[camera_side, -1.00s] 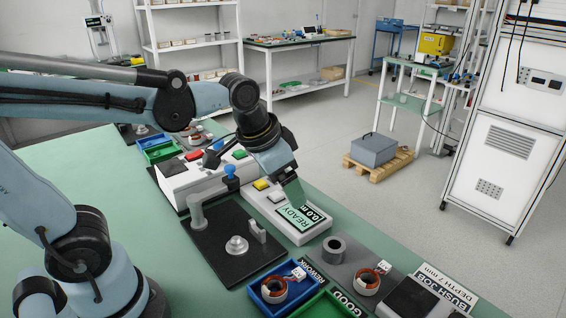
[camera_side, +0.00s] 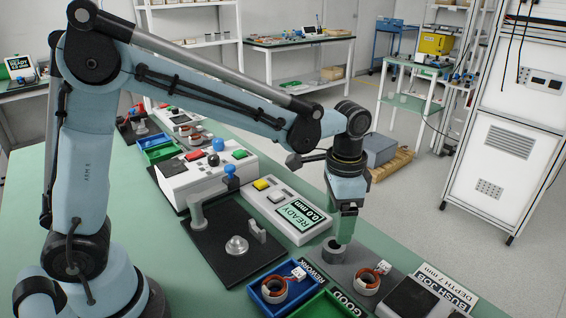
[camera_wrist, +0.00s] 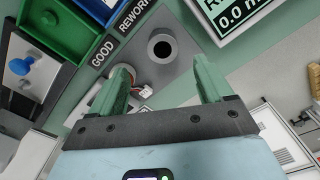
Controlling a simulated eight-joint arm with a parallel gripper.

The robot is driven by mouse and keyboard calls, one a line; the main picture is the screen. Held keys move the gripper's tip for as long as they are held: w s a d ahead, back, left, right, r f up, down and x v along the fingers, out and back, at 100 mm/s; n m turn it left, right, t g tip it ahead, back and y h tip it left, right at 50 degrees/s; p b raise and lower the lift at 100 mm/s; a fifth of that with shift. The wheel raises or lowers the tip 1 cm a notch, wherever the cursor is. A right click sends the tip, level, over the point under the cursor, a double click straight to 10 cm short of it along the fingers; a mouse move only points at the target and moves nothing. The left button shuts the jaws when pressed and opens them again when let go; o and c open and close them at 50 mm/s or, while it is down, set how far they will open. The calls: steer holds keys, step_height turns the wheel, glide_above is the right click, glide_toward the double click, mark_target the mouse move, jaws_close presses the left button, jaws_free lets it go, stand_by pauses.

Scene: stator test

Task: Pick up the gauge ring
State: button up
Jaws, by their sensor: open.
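The gauge ring is a thick dark grey ring (camera_side: 330,255) standing upright on a grey plate beside the tester. In the wrist view the ring (camera_wrist: 172,47) shows from above with its dark bore, beyond the fingertips and roughly centred between them. My gripper (camera_side: 343,237) points down just above the ring and hides part of it in the side view. In the wrist view both green fingers of my gripper (camera_wrist: 161,72) are spread apart with nothing between them. I cannot tell the exact height gap to the ring.
A stator with copper windings (camera_side: 367,282) sits on the same plate, close to the ring. The tester with its READY display (camera_side: 295,218) stands behind. A blue bin (camera_side: 258,294) and a green bin (camera_side: 318,305) lie in front. A black fixture plate (camera_side: 212,250) is to the left.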

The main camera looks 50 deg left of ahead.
mark_target(334, 245)
steer(key=shift+w+a+f, duration=0.1)
steer(key=shift+w+f, duration=0.05)
steer(key=shift+f, duration=4.15)
steer(key=c, duration=1.4)
steer(key=shift+r, duration=0.2)
